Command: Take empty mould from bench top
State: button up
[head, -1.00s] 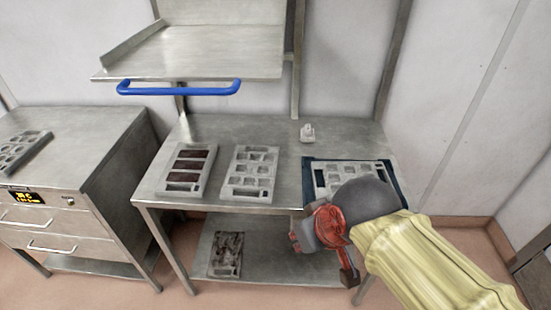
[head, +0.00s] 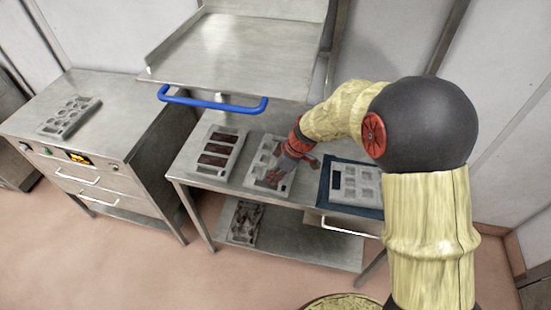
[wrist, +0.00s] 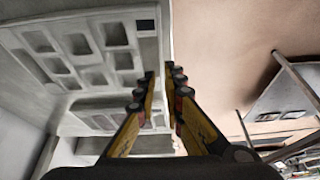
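An empty pale grey mould (head: 262,165) with several cavities lies on the steel bench top (head: 190,172), in the middle. A mould with dark brown filling (head: 217,150) lies to the left. Another empty mould (head: 356,184) lies on a dark blue mat (head: 325,190) to the right.
A steel shelf (head: 235,50) with a blue bar (head: 212,103) overhangs the bench's back. A dark-patterned mould (head: 245,222) lies on the lower shelf. The floor in front is clear.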

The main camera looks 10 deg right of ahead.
aim_at(267, 189)
jog(key=shift+s+d+b+x, duration=0.1)
jog(key=shift+b+x, duration=0.15)
jog(key=shift+x, duration=1.75)
jog(key=shift+s+d+b+x, duration=0.1)
jog(key=shift+b+x, duration=0.1)
jog(key=shift+x, duration=1.8)
jog(key=shift+f, duration=0.1)
grip_shut()
